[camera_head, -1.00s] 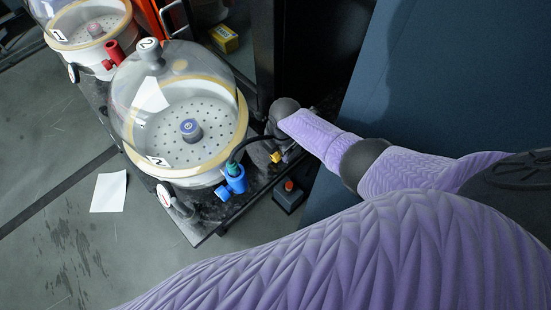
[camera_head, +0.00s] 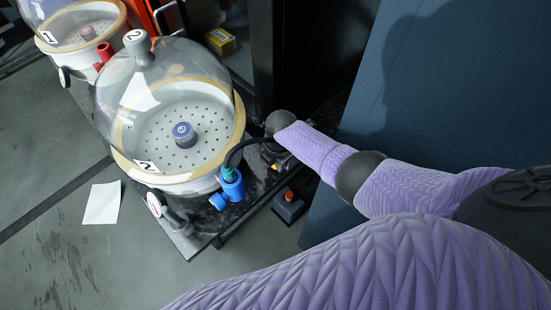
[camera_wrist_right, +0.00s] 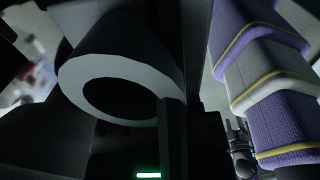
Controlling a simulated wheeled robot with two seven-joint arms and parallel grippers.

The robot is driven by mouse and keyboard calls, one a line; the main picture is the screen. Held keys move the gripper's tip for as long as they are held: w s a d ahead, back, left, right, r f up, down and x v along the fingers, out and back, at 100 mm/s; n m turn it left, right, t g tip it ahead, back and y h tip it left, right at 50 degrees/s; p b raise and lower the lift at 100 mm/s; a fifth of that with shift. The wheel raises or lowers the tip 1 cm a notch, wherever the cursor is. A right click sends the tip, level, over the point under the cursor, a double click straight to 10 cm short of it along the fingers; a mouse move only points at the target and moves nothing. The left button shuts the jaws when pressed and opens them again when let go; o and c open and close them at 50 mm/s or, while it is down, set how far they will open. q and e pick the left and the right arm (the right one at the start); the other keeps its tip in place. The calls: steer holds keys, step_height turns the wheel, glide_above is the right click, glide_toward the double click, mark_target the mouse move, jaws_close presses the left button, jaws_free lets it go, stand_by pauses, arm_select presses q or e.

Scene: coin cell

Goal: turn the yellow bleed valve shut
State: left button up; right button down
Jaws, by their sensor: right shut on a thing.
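The yellow bleed valve shows only as a small yellow patch (camera_head: 275,167) beside the black hose, right of the clear dome numbered 2. My right gripper (camera_head: 272,154) is at that patch, shut on the valve. Its fingers are mostly hidden by my wrist and the dark surroundings. The right wrist view is dark and shows a grey ring-shaped part (camera_wrist_right: 120,88) close to the camera; the valve cannot be made out there. My left gripper is not in view.
The clear dome (camera_head: 152,92) covers a perforated plate beside the gripper. A blue fitting (camera_head: 231,186) with a black hose stands left of it. A box with a red button (camera_head: 289,199) is just below. Dark panels stand behind and right.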

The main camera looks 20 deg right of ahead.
steer(key=g+b, duration=0.1)
steer(key=b, duration=0.1)
steer(key=f+g+h+b, duration=0.1)
steer(key=g+b, duration=0.1)
steer(key=b, duration=0.1)
steer(key=shift+w+a, duration=0.1)
steer(key=shift+w, duration=0.1)
steer(key=shift+r+g+b, duration=0.2)
steer(key=shift+g+b, duration=0.1)
steer(key=shift+b, duration=0.05)
steer(key=shift+r, duration=0.3)
steer(key=shift+c, duration=1.4)
jaws_free()
